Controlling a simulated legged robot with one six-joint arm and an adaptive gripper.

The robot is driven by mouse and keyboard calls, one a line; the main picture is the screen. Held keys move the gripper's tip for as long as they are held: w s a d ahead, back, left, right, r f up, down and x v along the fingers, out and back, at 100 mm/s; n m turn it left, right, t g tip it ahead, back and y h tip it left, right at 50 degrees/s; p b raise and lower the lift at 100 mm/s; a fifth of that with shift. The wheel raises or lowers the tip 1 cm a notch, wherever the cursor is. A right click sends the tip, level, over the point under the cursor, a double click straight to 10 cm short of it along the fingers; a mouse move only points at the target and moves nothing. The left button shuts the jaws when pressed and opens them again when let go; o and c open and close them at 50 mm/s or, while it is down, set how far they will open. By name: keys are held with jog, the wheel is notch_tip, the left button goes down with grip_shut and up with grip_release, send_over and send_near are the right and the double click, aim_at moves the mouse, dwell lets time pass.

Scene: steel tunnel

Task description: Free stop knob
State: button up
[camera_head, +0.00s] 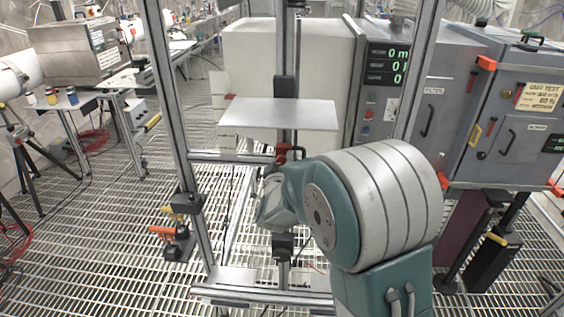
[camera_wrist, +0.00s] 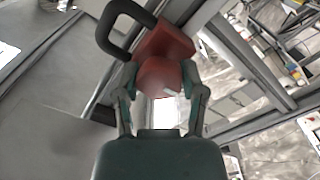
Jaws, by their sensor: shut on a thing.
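The red stop knob (camera_wrist: 158,78) is rounded and sits at the end of a red block (camera_wrist: 168,43) in the wrist view. A black loop handle (camera_wrist: 122,28) stands beside that block. My gripper (camera_wrist: 160,85) has one finger on each side of the knob and is shut on it. In the head view a red part (camera_head: 283,152) shows on the upright metal post, just above my gripper (camera_head: 272,178). The fingers are small there and partly hidden by my arm, and the knob itself is hard to make out.
A flat pale plate (camera_head: 280,113) lies level on the post above the red part. Metal frame uprights (camera_head: 175,100) stand left and right of my arm. Grey cabinets (camera_head: 510,110) stand at the right. The grated floor (camera_head: 90,220) at the left is largely open.

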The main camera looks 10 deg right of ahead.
jog(key=shift+r+n, duration=0.1)
jog(key=shift+n, duration=0.5)
jog(key=o, duration=1.2)
jog(key=shift+w, duration=0.1)
jog(key=shift+c, duration=0.2)
jog(key=shift+a, duration=0.1)
jog(key=v, duration=1.2)
